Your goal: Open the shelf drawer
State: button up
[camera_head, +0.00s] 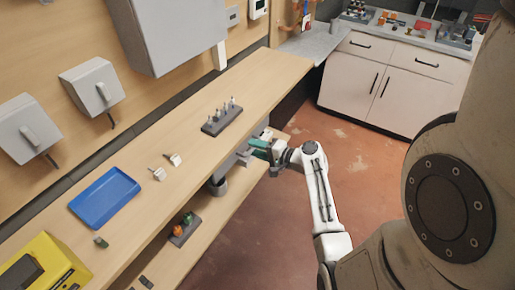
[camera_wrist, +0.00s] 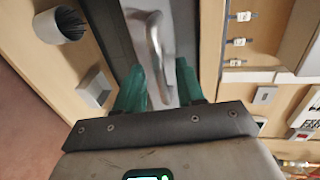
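The grey shelf drawer (camera_head: 266,134) sits under the wooden worktop, mostly hidden by the worktop edge and my gripper. In the wrist view its grey front (camera_wrist: 181,18) carries a curved metal handle (camera_wrist: 154,48). My gripper (camera_head: 252,149) is at the drawer front, below the worktop edge. In the wrist view my gripper (camera_wrist: 160,72) has its two teal fingers apart, one on each side of the handle. A gap shows beside the handle, so the fingers look open; contact is not clear. How far the drawer stands out cannot be told.
The worktop (camera_head: 255,85) holds a dark rack (camera_head: 221,118), a blue tray (camera_head: 105,196) and a yellow device (camera_head: 45,265). A lower shelf (camera_head: 205,225) holds a small dark tray (camera_head: 185,229) and a grey cup (camera_head: 218,187). Reddish floor (camera_head: 370,180) is clear at right.

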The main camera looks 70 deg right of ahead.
grip_shut()
dwell(0.3)
dwell(0.4)
